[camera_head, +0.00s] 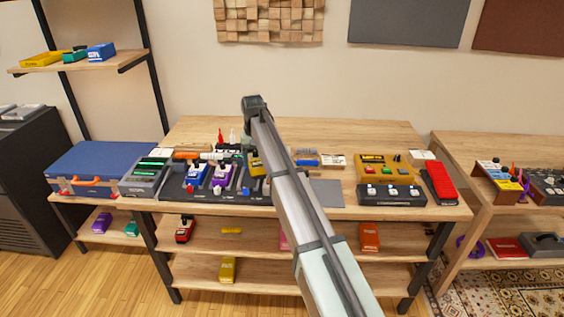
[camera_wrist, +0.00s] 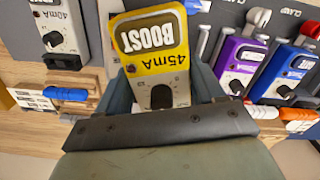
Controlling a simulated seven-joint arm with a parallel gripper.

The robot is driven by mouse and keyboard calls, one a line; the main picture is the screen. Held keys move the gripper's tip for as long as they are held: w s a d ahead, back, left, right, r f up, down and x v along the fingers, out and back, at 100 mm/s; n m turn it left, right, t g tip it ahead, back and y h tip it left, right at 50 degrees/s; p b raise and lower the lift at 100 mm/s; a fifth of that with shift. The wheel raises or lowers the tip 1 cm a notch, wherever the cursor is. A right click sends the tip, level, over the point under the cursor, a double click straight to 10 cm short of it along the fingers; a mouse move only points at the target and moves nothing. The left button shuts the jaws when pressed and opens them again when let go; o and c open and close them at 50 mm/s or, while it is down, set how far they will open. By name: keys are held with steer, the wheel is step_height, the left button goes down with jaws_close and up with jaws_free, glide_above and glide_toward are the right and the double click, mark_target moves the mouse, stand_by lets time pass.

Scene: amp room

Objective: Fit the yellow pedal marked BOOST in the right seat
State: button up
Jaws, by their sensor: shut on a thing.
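The yellow pedal marked BOOST (camera_wrist: 152,58) fills the middle of the wrist view, its lettering upside down there, with a white label panel, "45mA" and a black knob. My gripper (camera_wrist: 160,82) is shut on it, one finger along each side. In the head view the yellow pedal (camera_head: 255,164) shows beside my arm, over the right part of the dark pedalboard (camera_head: 176,191). A blue pedal (camera_head: 196,175) and a purple pedal (camera_head: 222,175) stand on the board to its left. The seat under the held pedal is hidden, and I cannot tell whether the pedal touches the board.
A grey device with green displays (camera_head: 147,175) and a blue case (camera_head: 90,168) stand left of the board. A yellow unit (camera_head: 384,168), a black footswitch box (camera_head: 391,196) and a red pedal (camera_head: 438,184) are at right. My arm hides the table's middle.

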steer(key=shift+m, duration=0.7)
steer(key=w+a, duration=0.3)
steer(key=shift+w+a+r, duration=0.25)
steer(key=shift+w+a, duration=0.05)
steer(key=shift+w, duration=0.05)
steer(key=shift+m, duration=1)
steer(key=shift+f, duration=0.15)
steer(key=shift+f, duration=3.35)
steer(key=shift+f, duration=0.7)
